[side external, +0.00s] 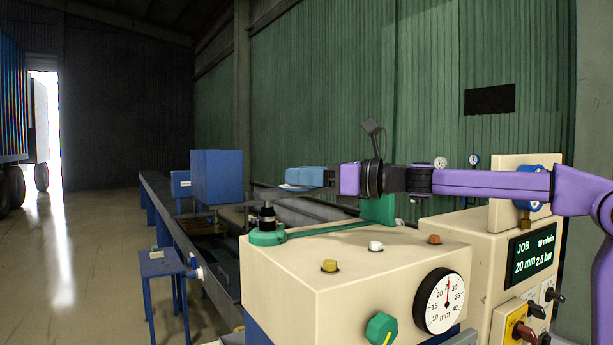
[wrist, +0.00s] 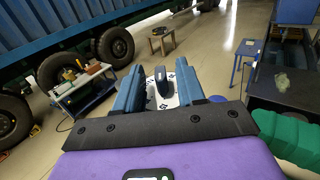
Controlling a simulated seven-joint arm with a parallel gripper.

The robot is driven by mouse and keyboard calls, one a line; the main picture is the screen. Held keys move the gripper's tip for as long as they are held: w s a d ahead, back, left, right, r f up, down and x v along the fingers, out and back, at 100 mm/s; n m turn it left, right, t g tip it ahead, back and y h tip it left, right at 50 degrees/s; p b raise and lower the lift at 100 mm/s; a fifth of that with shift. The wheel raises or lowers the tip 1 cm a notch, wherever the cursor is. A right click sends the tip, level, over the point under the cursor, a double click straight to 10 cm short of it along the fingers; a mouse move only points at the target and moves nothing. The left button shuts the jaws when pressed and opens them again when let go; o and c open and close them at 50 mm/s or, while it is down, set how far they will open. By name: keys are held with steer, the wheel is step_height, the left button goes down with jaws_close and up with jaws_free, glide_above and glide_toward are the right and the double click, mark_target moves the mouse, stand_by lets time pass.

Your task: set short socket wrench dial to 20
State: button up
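My gripper (side external: 300,178) reaches out level to the left, above the far side of a cream machine box (side external: 330,275). In the wrist view its two blue fingers (wrist: 160,90) stand apart. Between and beyond them is a white plate (wrist: 186,88) with dark marks and a black knob (wrist: 162,82); I cannot tell whether the fingers touch it. A round white dial (side external: 438,302) marked in mm sits on the box front, its red needle pointing up near 25. A green knob (side external: 381,328) with a yellow mark is left of it. No socket wrench can be made out.
A display (side external: 531,255) reads JOB, 20 mm, 2.5 bar. Yellow (side external: 329,266), white (side external: 375,246) and orange (side external: 434,239) buttons sit on the box top. A blue bench line (side external: 170,220) runs behind. A cart (wrist: 85,92) and truck wheels (wrist: 116,47) show in the wrist view, with open floor.

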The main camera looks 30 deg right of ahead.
jaws_close()
steer(key=shift+w+y, duration=0.1)
steer(key=shift+y, duration=0.2)
steer(key=shift+n+g+y, duration=0.6)
steer(key=shift+n+g, duration=0.1)
jaws_free()
